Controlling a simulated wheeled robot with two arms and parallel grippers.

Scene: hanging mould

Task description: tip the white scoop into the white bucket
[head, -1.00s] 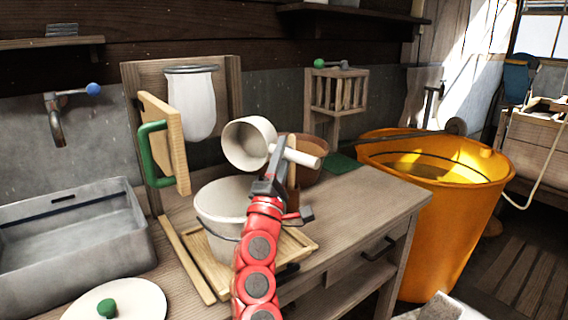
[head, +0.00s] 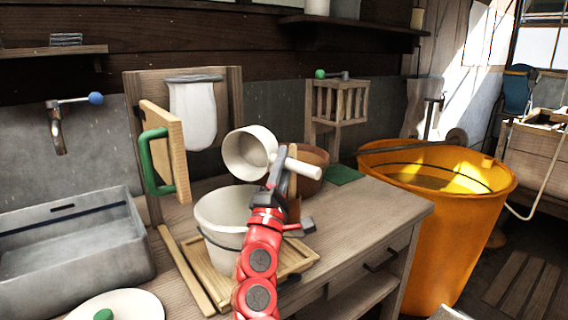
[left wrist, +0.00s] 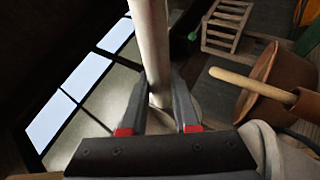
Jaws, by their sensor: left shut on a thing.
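The white scoop (head: 246,154) is held above the white bucket (head: 221,209), tilted on its side with its mouth toward the left. I cannot tell whether anything is in it. My left gripper (head: 272,183) is shut on the scoop's handle (head: 303,168). In the left wrist view the handle (left wrist: 150,38) passes between the two fingers of my left gripper (left wrist: 160,88). The bucket stands upright on a wooden slatted frame (head: 287,262) on the bench; my left arm hides part of it. My right gripper is not in view.
A wooden board with a green handle (head: 157,160) and a hanging white bag (head: 193,115) stand behind the bucket. A brown pot (head: 312,172) is close behind the scoop handle; it also shows in the left wrist view (left wrist: 268,85). A grey sink (head: 70,240) is left, a large orange tub (head: 440,225) right.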

